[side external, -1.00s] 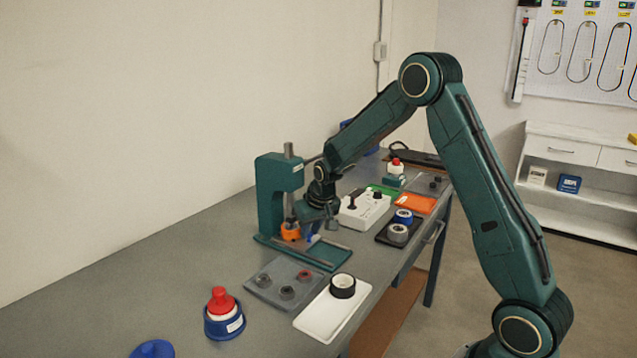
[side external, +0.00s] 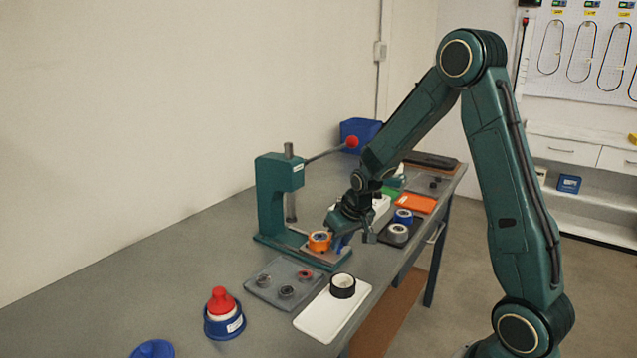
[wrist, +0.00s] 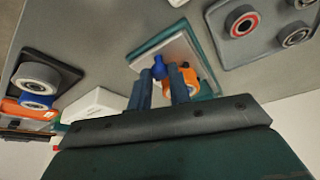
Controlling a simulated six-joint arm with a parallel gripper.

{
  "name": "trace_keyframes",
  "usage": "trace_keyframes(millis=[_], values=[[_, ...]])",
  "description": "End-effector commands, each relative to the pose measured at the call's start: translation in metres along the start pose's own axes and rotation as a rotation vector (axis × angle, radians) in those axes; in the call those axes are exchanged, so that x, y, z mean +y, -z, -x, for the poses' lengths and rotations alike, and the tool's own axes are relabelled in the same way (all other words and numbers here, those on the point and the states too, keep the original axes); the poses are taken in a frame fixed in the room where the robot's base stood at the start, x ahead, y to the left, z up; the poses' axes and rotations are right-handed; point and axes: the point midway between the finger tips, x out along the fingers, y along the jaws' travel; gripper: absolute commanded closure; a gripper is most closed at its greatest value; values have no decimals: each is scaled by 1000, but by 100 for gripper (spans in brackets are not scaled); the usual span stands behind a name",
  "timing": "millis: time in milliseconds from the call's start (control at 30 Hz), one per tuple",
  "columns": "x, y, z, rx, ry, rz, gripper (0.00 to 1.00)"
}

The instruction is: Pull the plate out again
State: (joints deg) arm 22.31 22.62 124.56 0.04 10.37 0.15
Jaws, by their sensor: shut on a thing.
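The plate (side external: 325,258) is a flat sheet on the green base of the press (side external: 268,195), and it sits at the front, clear of the ram. An orange part (side external: 319,241) with a round metal centre rests on it. The plate also shows pale grey in the wrist view (wrist: 178,46). Its blue knob (wrist: 159,68) stands between my gripper's fingertips (wrist: 162,76). My gripper is shut on the knob, beside the orange part. The fingers hide part of the orange part in the wrist view.
A grey tray (side external: 268,292) with several rings and a white tray (side external: 322,318) with a black ring lie in front of the press. A dark tray (side external: 388,236) with blue and grey rings is to the right. The press lever (side external: 325,153) has a red ball.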

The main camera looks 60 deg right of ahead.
Motion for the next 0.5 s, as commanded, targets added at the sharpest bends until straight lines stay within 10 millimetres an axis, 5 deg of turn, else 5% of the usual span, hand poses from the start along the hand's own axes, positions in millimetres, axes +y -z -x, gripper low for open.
trace_keyframes(millis=[467, 500], values=[[8, -16, 7, -4, -5, -2, 100], [8, -16, 7, -5, -6, -3, 77]])
